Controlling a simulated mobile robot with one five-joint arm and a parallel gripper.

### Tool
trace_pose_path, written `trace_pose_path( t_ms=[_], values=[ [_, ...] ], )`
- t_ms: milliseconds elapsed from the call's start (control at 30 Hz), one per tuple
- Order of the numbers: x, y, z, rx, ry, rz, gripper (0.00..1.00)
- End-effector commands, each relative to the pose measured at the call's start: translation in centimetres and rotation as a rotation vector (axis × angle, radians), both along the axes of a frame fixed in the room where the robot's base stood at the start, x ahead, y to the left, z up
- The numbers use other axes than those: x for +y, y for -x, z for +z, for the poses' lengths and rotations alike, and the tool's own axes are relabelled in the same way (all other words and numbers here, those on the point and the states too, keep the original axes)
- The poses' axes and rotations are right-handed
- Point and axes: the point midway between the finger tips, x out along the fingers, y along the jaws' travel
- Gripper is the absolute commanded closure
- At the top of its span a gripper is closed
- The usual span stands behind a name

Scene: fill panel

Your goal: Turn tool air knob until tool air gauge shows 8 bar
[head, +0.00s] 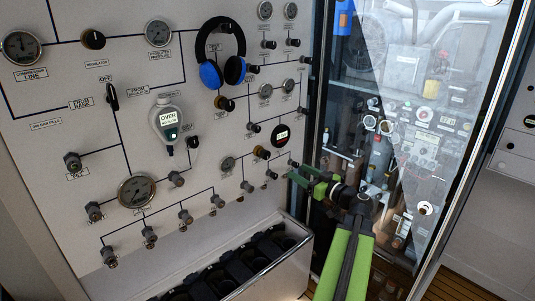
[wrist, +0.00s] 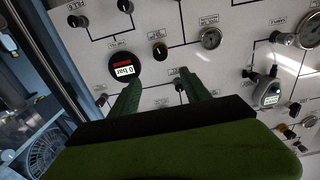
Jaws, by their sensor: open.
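A round black digital gauge (head: 281,134) with a red band sits at the panel's right side; in the wrist view the gauge (wrist: 123,70) appears to read 0 bar, upside down. A small dark knob (head: 262,153) is beside it; the knob (wrist: 160,49) also shows in the wrist view, just beyond the fingertips. The small labels are too blurred to confirm which is tool air. My gripper (head: 305,180) is open and empty, right of the knob in the head view. In the wrist view my gripper (wrist: 158,78) has its fingers apart, and the knob lies beyond the gap.
A small analog dial (head: 228,164) is left of the knob. Several fittings (head: 272,174) stick out near my gripper. Headphones (head: 224,55) and a white handheld meter (head: 168,122) hang on the panel. A glass door (head: 440,110) stands at right, and a metal bin (head: 270,268) below.

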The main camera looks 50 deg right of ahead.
Motion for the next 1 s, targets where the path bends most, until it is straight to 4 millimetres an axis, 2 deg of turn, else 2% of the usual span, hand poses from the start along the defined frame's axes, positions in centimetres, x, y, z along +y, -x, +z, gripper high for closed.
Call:
trace_pose_path(
  t_ms=[167, 500, 633, 800, 1000],
  values=[
    [-0.2, -3.0, -0.1, 0.001, -0.001, 0.005, 0.45],
    [-0.9, -11.7, -0.1, 0.002, -0.002, 0.006, 0.45],
    [-1.0, -14.6, -0.1, 0.002, -0.001, 0.007, 0.45],
    [-1.1, -16.8, -0.1, 0.002, -0.001, 0.006, 0.45],
    [-1.1, -17.3, -0.1, 0.002, -0.001, 0.005, 0.45]
  ],
)
